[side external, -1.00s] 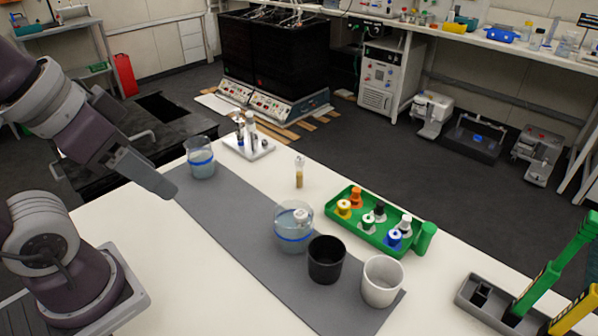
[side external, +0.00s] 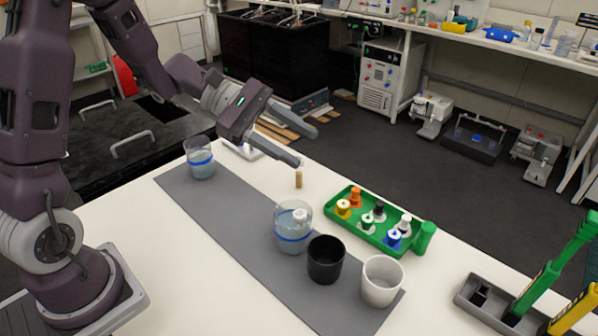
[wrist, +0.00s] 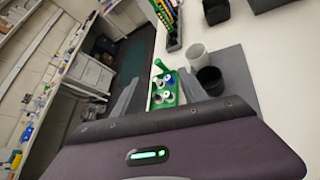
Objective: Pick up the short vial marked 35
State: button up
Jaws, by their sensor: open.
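No number is legible, so I cannot tell which is marked 35. A small amber vial (side external: 298,180) stands alone left of the tray. My gripper (side external: 305,146) is open and empty, above and behind this amber vial. In the wrist view the tray (wrist: 157,99) shows between my fingers, partly hidden by my gripper's body.
A beaker with blue-banded liquid and a white-capped item (side external: 291,240), a black cup (side external: 325,262) and a white cup (side external: 381,283) stand on the grey mat (side external: 225,222). Another beaker (side external: 200,160) is at the mat's far end. A grey holder (side external: 490,305) is front right.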

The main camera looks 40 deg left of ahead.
jog(key=w+a+f+n+t, duration=0.3)
jog(key=w+a+f+n, duration=0.2)
jog(key=a+f, duration=0.1)
jog(key=n+t+y, duration=0.3)
jog(key=n+y, duration=0.1)
jog(key=n, duration=0.2)
send_near(299, 173)
notch_tip(299, 173, up, 2)
jog(key=w+d, duration=0.1)
jog(key=w, duration=0.2)
jog(key=x, duration=0.6)
jog(key=shift+w+d+r, duration=0.15)
jog(key=shift+w, duration=0.25)
grip_shut()
